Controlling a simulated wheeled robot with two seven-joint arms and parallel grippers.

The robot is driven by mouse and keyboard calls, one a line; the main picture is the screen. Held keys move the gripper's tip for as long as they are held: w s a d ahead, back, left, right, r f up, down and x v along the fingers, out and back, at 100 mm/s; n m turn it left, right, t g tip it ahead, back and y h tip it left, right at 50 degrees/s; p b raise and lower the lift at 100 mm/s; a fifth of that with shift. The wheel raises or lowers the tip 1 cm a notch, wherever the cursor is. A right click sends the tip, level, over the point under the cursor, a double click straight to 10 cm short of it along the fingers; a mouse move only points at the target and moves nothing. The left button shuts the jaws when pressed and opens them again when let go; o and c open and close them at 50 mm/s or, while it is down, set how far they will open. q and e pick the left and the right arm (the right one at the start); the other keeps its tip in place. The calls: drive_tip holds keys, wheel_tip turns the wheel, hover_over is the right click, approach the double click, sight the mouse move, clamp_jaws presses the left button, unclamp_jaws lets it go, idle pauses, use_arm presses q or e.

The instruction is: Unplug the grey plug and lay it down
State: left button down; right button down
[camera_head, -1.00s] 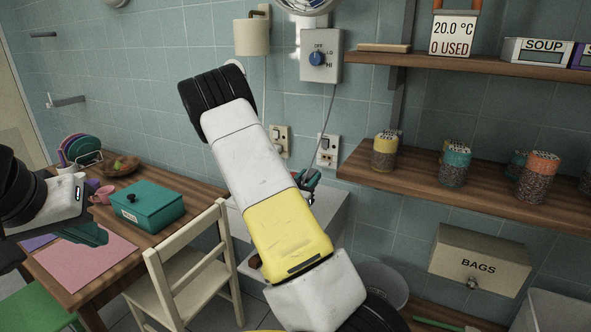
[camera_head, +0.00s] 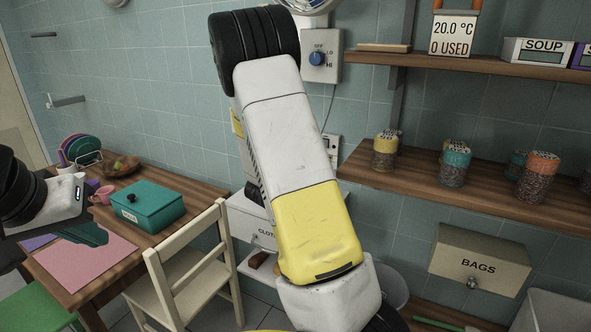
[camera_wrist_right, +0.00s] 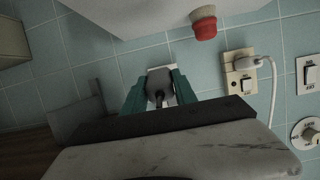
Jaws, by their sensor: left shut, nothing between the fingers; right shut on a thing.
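The grey plug (camera_wrist_right: 158,92) is between the teal fingers of my right gripper (camera_wrist_right: 160,80) in the right wrist view, and the gripper is shut on it. A pale wall plate (camera_wrist_right: 160,71) shows just behind the plug. I cannot tell whether the plug's pins are in it. In the head view my right arm hides this gripper and the plug. A white socket plate (camera_head: 333,145) shows partly beside the arm. My left gripper (camera_head: 88,236) is shut and empty over the table at the left.
In the right wrist view a cream socket (camera_wrist_right: 240,76) holds a white plug (camera_wrist_right: 243,57), near a red knob (camera_wrist_right: 204,24). The head view shows a white drawer unit (camera_head: 247,222), a chair (camera_head: 190,262), a teal box (camera_head: 147,206) and a shelf with jars (camera_head: 430,185).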

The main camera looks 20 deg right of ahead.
drive_tip(key=shift+g+y, duration=0.8)
drive_tip(key=shift+y, duration=0.1)
drive_tip(key=shift+w+d, duration=0.15)
drive_tip(key=shift+d, duration=0.05)
drive_tip(key=shift+f, duration=0.1)
drive_tip(key=shift+f, duration=2.95)
drive_tip(key=shift+f, duration=1.65)
drive_tip(key=c, duration=0.9)
unclamp_jaws()
drive_tip(key=shift+a, duration=0.1)
